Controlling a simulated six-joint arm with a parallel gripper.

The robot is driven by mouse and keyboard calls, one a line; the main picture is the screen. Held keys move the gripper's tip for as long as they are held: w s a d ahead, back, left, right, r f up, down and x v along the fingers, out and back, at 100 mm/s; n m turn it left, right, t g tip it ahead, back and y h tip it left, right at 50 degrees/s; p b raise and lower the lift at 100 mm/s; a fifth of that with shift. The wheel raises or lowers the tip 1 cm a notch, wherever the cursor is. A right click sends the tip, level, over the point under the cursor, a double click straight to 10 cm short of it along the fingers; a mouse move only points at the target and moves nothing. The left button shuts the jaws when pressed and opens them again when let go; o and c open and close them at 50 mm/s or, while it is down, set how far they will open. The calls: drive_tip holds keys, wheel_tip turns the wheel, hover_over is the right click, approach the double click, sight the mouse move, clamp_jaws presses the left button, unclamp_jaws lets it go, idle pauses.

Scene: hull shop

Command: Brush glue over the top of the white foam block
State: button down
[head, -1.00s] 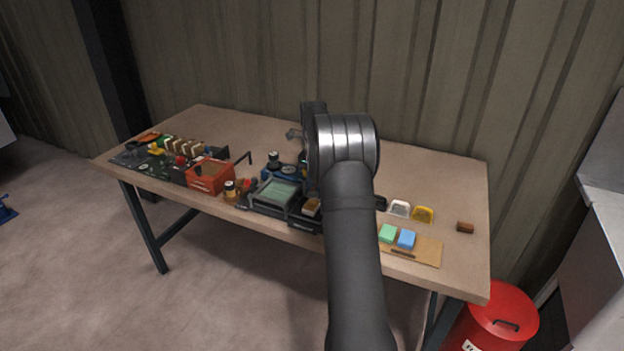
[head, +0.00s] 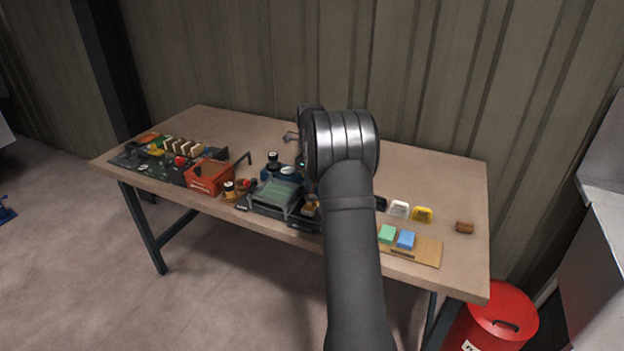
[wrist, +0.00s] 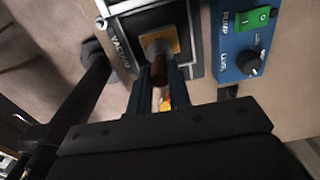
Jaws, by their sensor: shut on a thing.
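In the wrist view my gripper (wrist: 158,82) is shut on a brown, rounded handle (wrist: 158,72), which looks like the brush's. A grey round part shows at the handle's far end, over a yellowish square (wrist: 173,40) in a dark frame marked VACUUM; I cannot tell whether they touch. In the head view my arm hides the gripper. A small white piece (head: 399,208) stands right of my arm, behind a tan board; I cannot tell whether it is the foam block or a dish.
A blue control box (wrist: 245,40) with a green switch and knob is close right of my gripper. The tan board (head: 428,253) carries green (head: 387,234) and blue blocks (head: 406,239). A yellow piece (head: 422,214) and brown block (head: 464,227) lie right. Clutter fills the left.

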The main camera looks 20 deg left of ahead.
drive_tip(key=shift+s, duration=0.45)
drive_tip(key=shift+s+f, duration=0.1)
drive_tip(key=shift+s, duration=0.55)
wheel_tip(320, 180, up, 6)
idle(0.5)
idle(0.4)
